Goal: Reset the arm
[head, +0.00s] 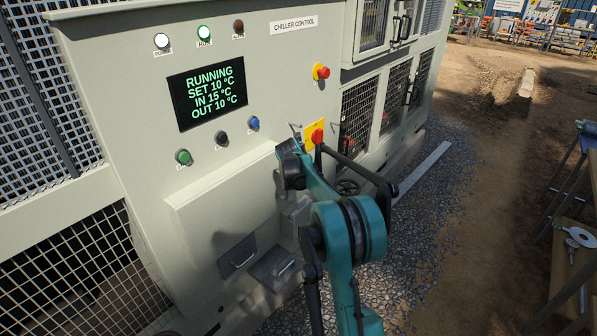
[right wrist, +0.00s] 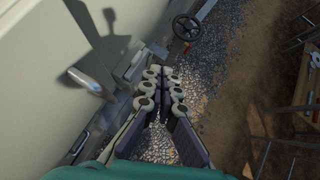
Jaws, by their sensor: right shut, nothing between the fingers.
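My right arm (head: 350,232), teal with dark joints, stands in front of the chiller at the middle right of the head view. Its gripper cannot be made out clearly there. In the right wrist view my right gripper (right wrist: 161,76) is shut and empty, its fingertips together over grey gravel. The fingers point toward a dark handwheel (right wrist: 187,27) and are apart from it. My left gripper is not in view.
The chiller control panel (head: 120,70) fills the left. Its display (head: 207,92) reads RUNNING, set 10, in 15, out 10 °C. A red emergency button (head: 321,72) and a red-yellow switch (head: 317,136) sit right. Gravel (head: 440,190) and open dirt lie beyond; a bench (head: 575,260) stands right.

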